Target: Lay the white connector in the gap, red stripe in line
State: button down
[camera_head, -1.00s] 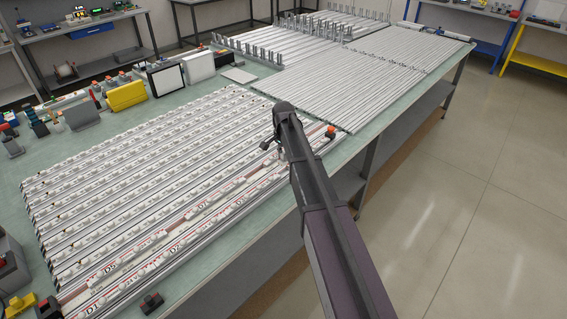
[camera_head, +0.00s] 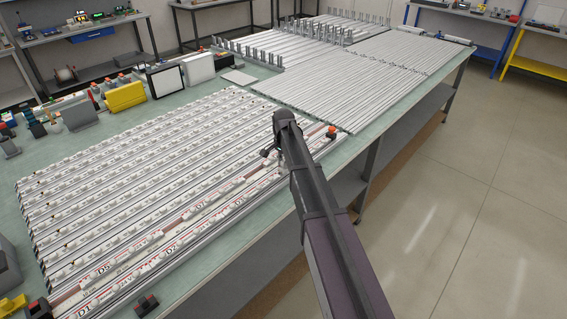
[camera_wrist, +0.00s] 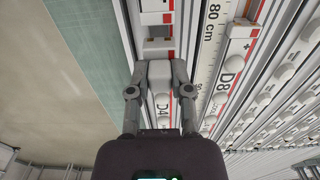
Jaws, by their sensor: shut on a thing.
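My gripper (camera_wrist: 160,66) is shut on a white connector (camera_wrist: 160,76), which shows between its two fingers in the wrist view. The connector is over the rail nearest the table edge. A white module marked D4 (camera_wrist: 162,112) with a red mark lies behind it between the fingers. Ahead are a recess (camera_wrist: 158,46) in the row and white pieces with a red stripe (camera_wrist: 157,18). I cannot tell whether the connector touches the rail. In the head view my gripper (camera_head: 281,166) is small over the near rows, and its connector cannot be made out.
A ruler (camera_wrist: 208,50) and a D8 module row (camera_wrist: 231,72) run close on the right in the wrist view. Many white module rows (camera_head: 130,175) cover the green table. An orange-topped item (camera_head: 331,132) stands near my arm. Open floor (camera_head: 480,190) lies to the right.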

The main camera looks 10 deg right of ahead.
jog(key=shift+f+b, duration=0.35)
jog(key=shift+f, duration=0.05)
jog(key=c, duration=0.5)
grip_release()
jog(key=shift+c, duration=0.2)
jog(key=shift+r, duration=0.2)
notch_tip(320, 180, up, 13)
jog(key=p, duration=1.3)
jog(key=shift+f, duration=0.1)
jog(key=s+n, duration=1)
jog(key=s, duration=1.9)
jog(key=shift+n, duration=0.4)
